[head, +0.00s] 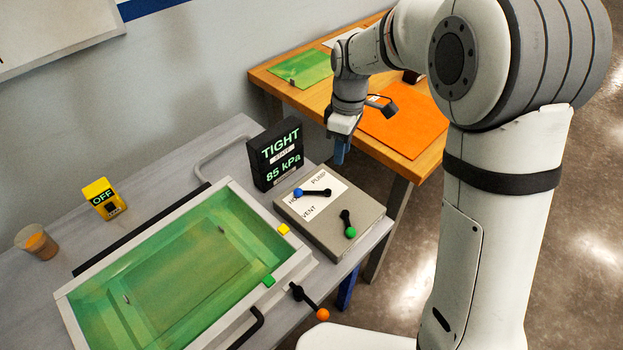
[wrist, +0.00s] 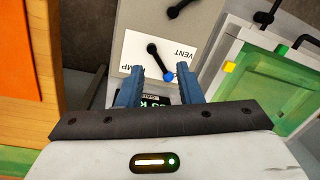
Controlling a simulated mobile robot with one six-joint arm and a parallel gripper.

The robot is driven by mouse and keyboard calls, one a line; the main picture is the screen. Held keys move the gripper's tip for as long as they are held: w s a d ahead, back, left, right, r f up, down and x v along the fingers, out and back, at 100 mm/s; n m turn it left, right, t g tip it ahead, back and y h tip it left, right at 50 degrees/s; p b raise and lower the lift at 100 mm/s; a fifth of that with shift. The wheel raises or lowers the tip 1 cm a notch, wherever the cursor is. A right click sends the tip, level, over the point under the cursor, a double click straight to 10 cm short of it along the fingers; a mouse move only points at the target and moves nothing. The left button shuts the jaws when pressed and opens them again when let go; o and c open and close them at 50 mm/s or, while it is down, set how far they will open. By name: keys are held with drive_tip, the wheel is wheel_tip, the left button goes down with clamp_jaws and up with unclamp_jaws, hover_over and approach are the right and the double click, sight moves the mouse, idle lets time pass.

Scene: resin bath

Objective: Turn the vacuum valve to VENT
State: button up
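The vacuum valve lever (head: 314,193) is a black arm with a blue knob on a grey box (head: 330,236) with a white label reading PUMP, VENT and a partly covered word starting HO. The blue knob points left, beside that covered word. In the wrist view the lever (wrist: 158,60) lies ahead of the fingers, its blue knob showing between the two tips. My gripper (head: 341,152) has blue fingers, spread apart and empty in the wrist view (wrist: 161,70). In the head view it hangs behind the valve box, apart from the lever.
A display (head: 281,154) reading TIGHT, 85 kPa stands behind the valve box. A green-knobbed lever (head: 347,223) is on the same box. The green bath (head: 190,270) and an orange-knobbed lever (head: 309,302) are nearby. A wooden table (head: 425,165) stands at the back right.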

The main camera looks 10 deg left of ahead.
sight(309, 191)
drive_tip(key=shift+w+a+f+n+g+h, duration=0.15)
drive_tip(key=shift+a+f+n, duration=0.9)
drive_tip(key=shift+f, duration=1.55)
drive_tip(key=shift+a+f+n+g+h, duration=0.15)
drive_tip(key=shift+a+f+n, duration=0.35)
drive_tip(key=shift+a+f, duration=1.55)
drive_tip(key=shift+w+a+f+n+g, duration=0.15)
drive_tip(key=shift+a+f+n, duration=0.65)
drive_tip(key=shift+f, duration=2.3)
drive_tip(key=shift+s, duration=0.1)
drive_tip(key=shift+c, duration=0.5)
clamp_jaws()
